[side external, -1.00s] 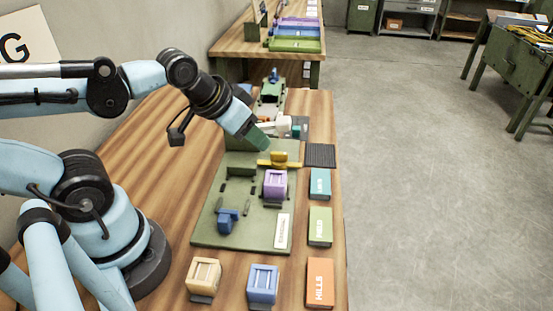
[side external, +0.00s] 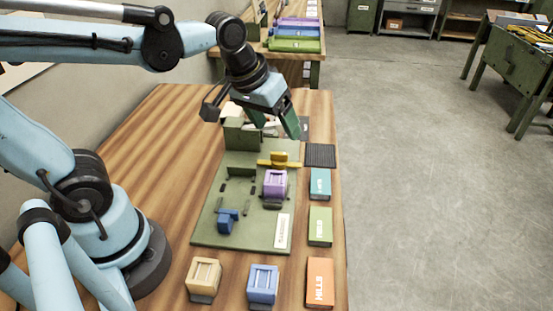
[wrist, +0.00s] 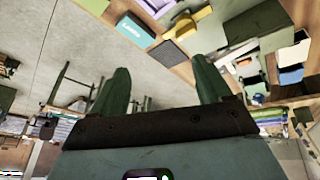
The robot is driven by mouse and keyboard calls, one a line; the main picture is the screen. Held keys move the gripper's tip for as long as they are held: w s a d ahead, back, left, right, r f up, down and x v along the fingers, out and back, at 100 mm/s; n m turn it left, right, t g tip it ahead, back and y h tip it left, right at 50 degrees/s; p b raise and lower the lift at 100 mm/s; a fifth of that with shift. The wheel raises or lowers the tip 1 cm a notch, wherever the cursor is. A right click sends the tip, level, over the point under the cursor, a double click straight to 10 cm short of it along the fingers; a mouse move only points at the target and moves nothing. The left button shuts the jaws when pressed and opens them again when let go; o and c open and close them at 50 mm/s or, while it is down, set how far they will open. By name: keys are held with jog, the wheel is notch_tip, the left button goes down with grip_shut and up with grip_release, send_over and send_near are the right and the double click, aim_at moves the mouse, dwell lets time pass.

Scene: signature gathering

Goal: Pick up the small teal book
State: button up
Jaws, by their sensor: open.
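The small teal book (side external: 320,184) lies flat on the wooden bench near its right edge, right of the green board, between the dark ribbed mat and a green book. In the wrist view the teal book (wrist: 133,29) is at the top, beyond the fingers. My gripper (side external: 280,128) is above the bench behind the teal book and to its left, apart from it. Its green fingers stand spread and empty in the wrist view (wrist: 162,72).
The green book (side external: 320,226) and an orange book (side external: 320,282) lie in line in front. The green board (side external: 211,226) carries a purple block (side external: 275,183) and a yellow part (side external: 279,159). The dark mat (side external: 320,155) is bare.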

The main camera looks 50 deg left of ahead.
jog(key=w+d+n+g, duration=0.2)
jog(key=w+n, duration=0.1)
jog(key=w, duration=0.2)
jog(key=n+g, duration=0.3)
send_over(321, 181)
notch_tip(321, 181, down, 4)
jog(key=r, duration=0.1)
notch_tip(321, 181, down, 13)
jog(key=shift+r, duration=0.2)
jog(key=c, duration=1.1)
